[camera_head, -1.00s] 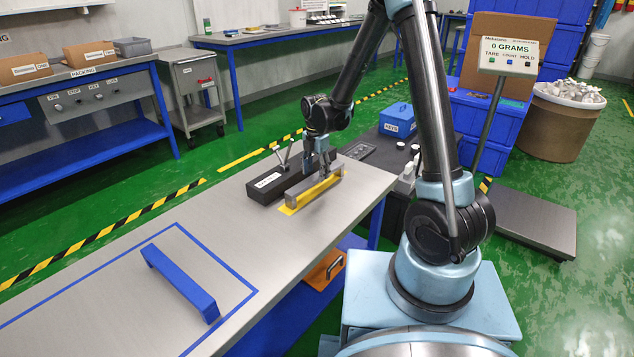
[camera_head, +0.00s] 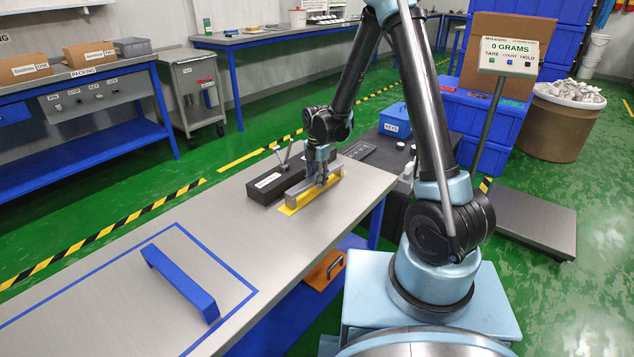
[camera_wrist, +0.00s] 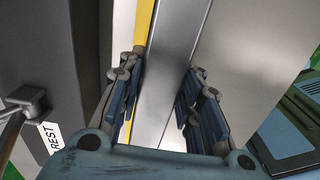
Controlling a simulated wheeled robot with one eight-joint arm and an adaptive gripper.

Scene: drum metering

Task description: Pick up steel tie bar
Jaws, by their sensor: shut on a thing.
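The steel tie bar (camera_head: 300,199) is a long grey bar at the yellow strip near the far right end of the metal bench. In the wrist view, its smooth top (camera_wrist: 168,65) runs up the picture between my finger pads. My gripper (camera_head: 322,182) points down and is shut on the bar near its middle; it also shows in the wrist view (camera_wrist: 158,108). The yellow strip (camera_head: 288,210) shows along the bar's near side. I cannot tell whether the bar is clear of the bench.
A black box (camera_head: 270,187) labelled REST stands close beside the bar, with a small metal lever on it. A blue bridge-shaped bar (camera_head: 182,284) stands inside a blue outline at the near left. Bare bench (camera_head: 225,210) lies between. A scale platform (camera_head: 525,222) stands right.

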